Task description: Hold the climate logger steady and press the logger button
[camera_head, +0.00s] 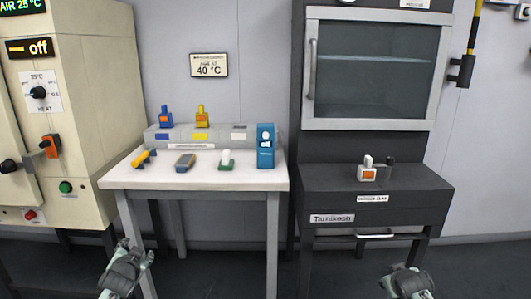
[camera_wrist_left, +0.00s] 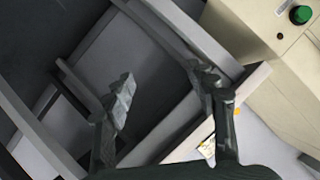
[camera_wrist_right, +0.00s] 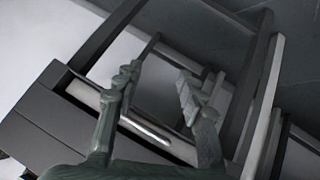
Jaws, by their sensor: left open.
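A small white device with an orange face (camera_head: 367,173) stands on the dark bench. The labels are too small to tell which of these is the climate logger, and no button is clear. My left gripper (camera_head: 137,252) is open and empty, low in front of the table; its parted fingers show in the left wrist view (camera_wrist_left: 160,78). My right gripper (camera_head: 405,270) is low in front of the dark bench; its fingers are apart and empty in the right wrist view (camera_wrist_right: 158,82).
A grey stepped rack (camera_head: 220,134) on the table carries a blue item (camera_head: 166,117) and a yellow item (camera_head: 202,117). Several small tools lie before it. A beige oven cabinet (camera_head: 90,90) stands left. A dark bench (camera_head: 330,193) with a glass-fronted hood (camera_head: 371,75) stands right.

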